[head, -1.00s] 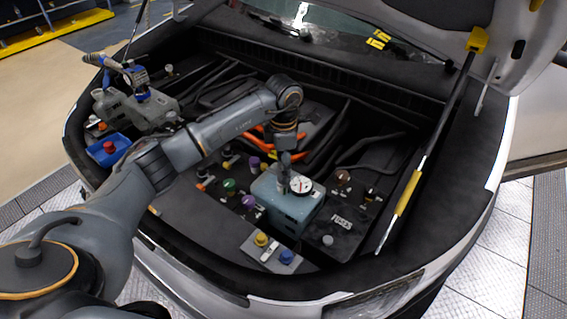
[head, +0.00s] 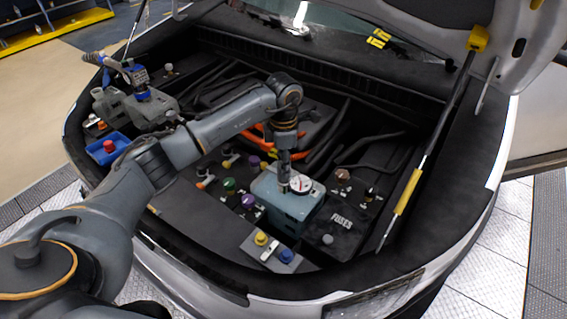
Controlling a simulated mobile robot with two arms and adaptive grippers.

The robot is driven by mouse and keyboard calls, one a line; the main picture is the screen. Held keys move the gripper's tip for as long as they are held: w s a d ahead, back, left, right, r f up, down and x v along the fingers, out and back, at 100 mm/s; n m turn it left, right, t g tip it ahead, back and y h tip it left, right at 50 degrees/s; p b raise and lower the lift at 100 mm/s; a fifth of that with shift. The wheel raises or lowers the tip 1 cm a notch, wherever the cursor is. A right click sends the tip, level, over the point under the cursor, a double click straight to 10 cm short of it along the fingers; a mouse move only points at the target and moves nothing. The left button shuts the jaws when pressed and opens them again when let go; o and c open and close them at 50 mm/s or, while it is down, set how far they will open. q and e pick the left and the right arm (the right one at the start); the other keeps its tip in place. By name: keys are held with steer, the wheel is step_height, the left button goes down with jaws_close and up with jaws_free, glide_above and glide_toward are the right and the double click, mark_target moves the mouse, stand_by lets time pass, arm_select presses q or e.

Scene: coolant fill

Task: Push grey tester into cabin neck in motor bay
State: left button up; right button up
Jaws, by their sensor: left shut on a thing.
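My left gripper (head: 285,178) reaches down from its arm over the blue-grey tank (head: 291,209) in the motor bay. It is shut on the grey tester, whose round white dial (head: 304,185) shows just right of the fingers. The tester is over the top of the tank; its lower end is hidden by the gripper and dial. I cannot tell which neck is under it, or whether it is inside one. My right gripper is not in view.
Purple (head: 248,201) and green (head: 229,185) caps stand left of the tank. A plate with yellow (head: 261,238) and blue (head: 286,256) caps lies in front. The fuse box (head: 340,228) is at right. A blue tray (head: 108,149) holds a red cap. A prop rod (head: 408,192) stands at right.

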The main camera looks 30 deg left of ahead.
arm_select(q)
steer(key=shift+f, duration=0.1)
stand_by(0.3)
steer(key=shift+m+b, duration=0.3)
steer(key=shift+s+m+b, duration=0.1)
steer(key=shift+m+b, duration=0.6)
steer(key=shift+m, duration=0.6)
steer(key=shift+f+m+b, duration=0.1)
steer(key=shift+m+b, duration=0.25)
steer(key=shift+m, duration=0.15)
steer(key=shift+m+b, duration=0.55)
steer(key=shift+m, duration=0.45)
steer(key=shift+m, duration=0.3)
